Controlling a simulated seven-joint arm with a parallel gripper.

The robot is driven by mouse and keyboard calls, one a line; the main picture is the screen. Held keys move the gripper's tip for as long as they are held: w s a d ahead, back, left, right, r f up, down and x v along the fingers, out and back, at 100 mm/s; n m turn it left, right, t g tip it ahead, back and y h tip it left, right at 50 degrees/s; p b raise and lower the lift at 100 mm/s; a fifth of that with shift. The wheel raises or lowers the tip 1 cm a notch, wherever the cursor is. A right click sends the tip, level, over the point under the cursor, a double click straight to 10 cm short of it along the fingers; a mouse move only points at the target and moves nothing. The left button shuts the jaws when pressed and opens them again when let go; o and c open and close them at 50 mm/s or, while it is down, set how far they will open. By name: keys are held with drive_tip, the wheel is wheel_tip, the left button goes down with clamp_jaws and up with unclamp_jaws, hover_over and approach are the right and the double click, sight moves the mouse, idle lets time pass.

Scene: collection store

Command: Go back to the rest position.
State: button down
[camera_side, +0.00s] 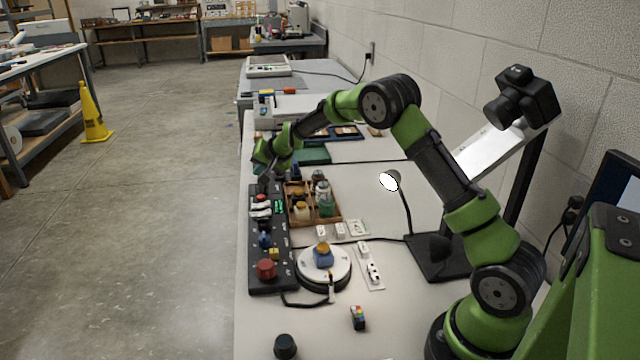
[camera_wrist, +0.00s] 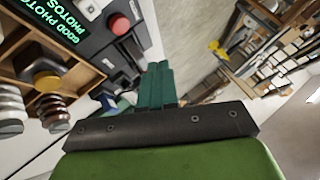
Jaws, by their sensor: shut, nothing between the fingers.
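My gripper (camera_side: 263,184) hangs at the end of the green and black arm, over the far end of the black control panel (camera_side: 284,283). In the wrist view its teal fingers (camera_wrist: 158,68) are together with nothing between them. Beside them in that view are a red button (camera_wrist: 119,24) and a lit green display (camera_wrist: 62,18) reading "GOOD PHOTOS". Whether the fingertips touch the panel I cannot tell. The arm is stretched out along the bench, away from its base.
A wooden tray (camera_side: 336,219) of small bottles stands right of the panel. A white turntable (camera_side: 341,270) carries a blue bottle (camera_side: 322,257). A lamp (camera_side: 390,181) and a camera on a stand (camera_side: 524,98) rise on the right. A colour block (camera_side: 358,318) lies in front.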

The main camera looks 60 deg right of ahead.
idle(0.4)
drive_tip(key=shift+n+g+y, duration=0.3)
drive_tip(key=shift+g+y, duration=0.1)
drive_tip(key=shift+g, duration=0.4)
drive_tip(key=s, duration=0.1)
drive_tip(key=s+a+f, duration=0.2)
drive_tip(key=s, duration=0.1)
drive_tip(key=shift+a+f, duration=0.1)
drive_tip(key=shift+f, duration=0.05)
drive_tip(key=s+a+r+n+y, duration=0.1)
drive_tip(key=s+a+r, duration=0.4)
drive_tip(key=s, duration=0.7)
drive_tip(key=s+a+r+n, duration=0.3)
drive_tip(key=s+a+r, duration=0.2)
drive_tip(key=s, duration=0.7)
drive_tip(key=s+a+r+n+y, duration=0.1)
drive_tip(key=s+a+r, duration=0.5)
drive_tip(key=s, duration=0.6)
drive_tip(key=shift+r+n+y, duration=0.3)
drive_tip(key=shift+r+n, duration=0.15)
drive_tip(key=shift+n, duration=0.15)
drive_tip(key=shift+s, duration=0.1)
